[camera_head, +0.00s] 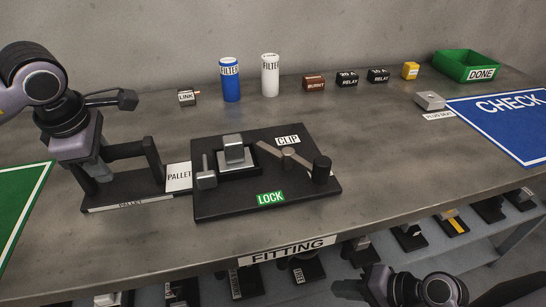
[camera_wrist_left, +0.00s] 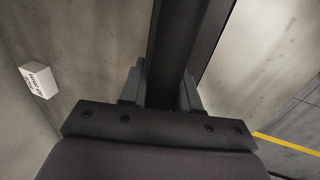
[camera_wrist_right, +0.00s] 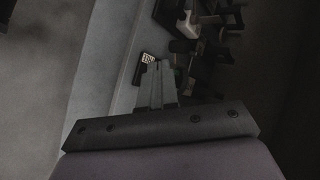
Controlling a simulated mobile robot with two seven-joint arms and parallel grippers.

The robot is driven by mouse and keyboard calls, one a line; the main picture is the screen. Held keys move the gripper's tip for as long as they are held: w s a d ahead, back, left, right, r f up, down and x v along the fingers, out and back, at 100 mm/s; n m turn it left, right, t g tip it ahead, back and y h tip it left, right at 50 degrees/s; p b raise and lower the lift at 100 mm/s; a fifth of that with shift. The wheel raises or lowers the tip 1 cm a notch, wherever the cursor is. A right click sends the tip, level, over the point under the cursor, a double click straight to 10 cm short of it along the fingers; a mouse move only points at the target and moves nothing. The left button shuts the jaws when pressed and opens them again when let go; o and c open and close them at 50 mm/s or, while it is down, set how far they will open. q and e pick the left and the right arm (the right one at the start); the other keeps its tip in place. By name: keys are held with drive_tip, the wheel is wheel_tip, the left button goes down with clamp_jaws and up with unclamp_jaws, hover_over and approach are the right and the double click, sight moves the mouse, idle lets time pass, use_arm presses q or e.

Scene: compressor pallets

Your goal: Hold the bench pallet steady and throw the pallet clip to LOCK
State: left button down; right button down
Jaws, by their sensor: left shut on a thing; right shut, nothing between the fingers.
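The bench pallet (camera_head: 215,208) is a dark plate on the bench, with a PALLET tag and a frame-like handle (camera_head: 152,165) at its left. My left gripper (camera_head: 98,172) is shut on the handle; the left wrist view shows the dark bar (camera_wrist_left: 178,50) between its fingers. The pallet clip (camera_head: 303,162) is a flat lever with a round pivot and a dark upright knob (camera_head: 321,169) at the pallet's right. The green LOCK label (camera_head: 270,198) is at the pallet's front middle, away from the knob. My right gripper (camera_wrist_right: 157,88) is shut and empty, low in front of the bench.
A metal block (camera_head: 233,150) sits in the pallet's middle, beside a small post. Blue (camera_head: 231,80) and white (camera_head: 270,76) filters, relays and a green DONE bin (camera_head: 467,67) line the back. A blue CHECK mat (camera_head: 505,120) is right. Parts fill a lower shelf (camera_head: 450,245).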

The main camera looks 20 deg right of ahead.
drive_tip(key=s+d+r+m+g+y, duration=0.25)
drive_tip(key=r+y, duration=0.65)
drive_tip(key=r, duration=0.7)
drive_tip(key=w+d+r+n+t, duration=0.2)
drive_tip(key=w+d+r+t, duration=0.1)
drive_tip(key=d+r, duration=0.35)
drive_tip(key=w+d+r+n+t, duration=0.2)
drive_tip(key=w+d+r+n, duration=0.1)
drive_tip(key=d+r, duration=0.4)
drive_tip(key=shift+n+h, duration=0.3)
drive_tip(key=shift+n, duration=0.05)
drive_tip(key=w+f, duration=0.1)
drive_tip(key=a+f, duration=0.1)
drive_tip(key=w+a+f, duration=0.1)
drive_tip(key=f, duration=0.1)
drive_tip(key=shift+w, duration=0.3)
drive_tip(key=shift+w+a+f, duration=0.3)
drive_tip(key=shift+a+f, duration=0.05)
drive_tip(key=shift+f, duration=0.15)
